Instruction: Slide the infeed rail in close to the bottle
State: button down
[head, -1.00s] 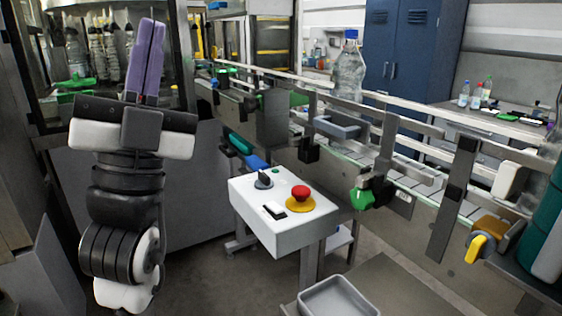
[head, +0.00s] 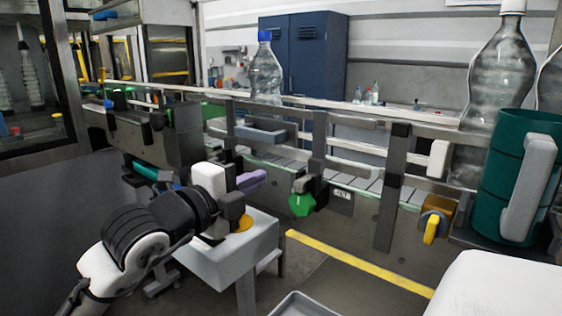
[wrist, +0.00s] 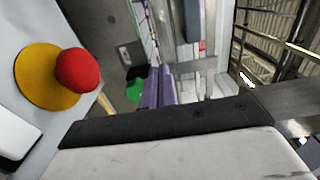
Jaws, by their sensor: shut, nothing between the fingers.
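A clear bottle with a blue cap (head: 265,72) stands upright on the conveyor; the near-side rail hides its base. The grey infeed rail (head: 345,124) runs along the conveyor's near side, with a grey handle-like bracket (head: 262,133) in front of the bottle. I cannot tell the gap between rail and bottle. A green clamp knob (head: 302,205) sits below the rail and also shows in the wrist view (wrist: 136,92). My gripper (head: 262,176) has purple fingers, shut and empty, left of the green knob and pointing toward it. The purple fingers show in the wrist view (wrist: 154,88).
A white control box (head: 228,262) with a red button (wrist: 77,70) is beneath and close to my gripper. A yellow knob (head: 431,229) is on the conveyor side, further right. A teal container (head: 505,180) and large clear bottles (head: 500,70) stand at the right.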

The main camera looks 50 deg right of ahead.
aim_at(296, 159)
jog(key=d, duration=0.3)
jog(key=d+p, duration=0.1)
jog(key=d, duration=0.2)
jog(key=d+p, duration=0.1)
jog(key=d, duration=0.2)
jog(key=shift+w+r, duration=0.1)
jog(key=shift+w, duration=0.3)
jog(key=shift+d, duration=0.3)
jog(key=shift+w+d, duration=0.15)
jog(key=shift+d, duration=1.6)
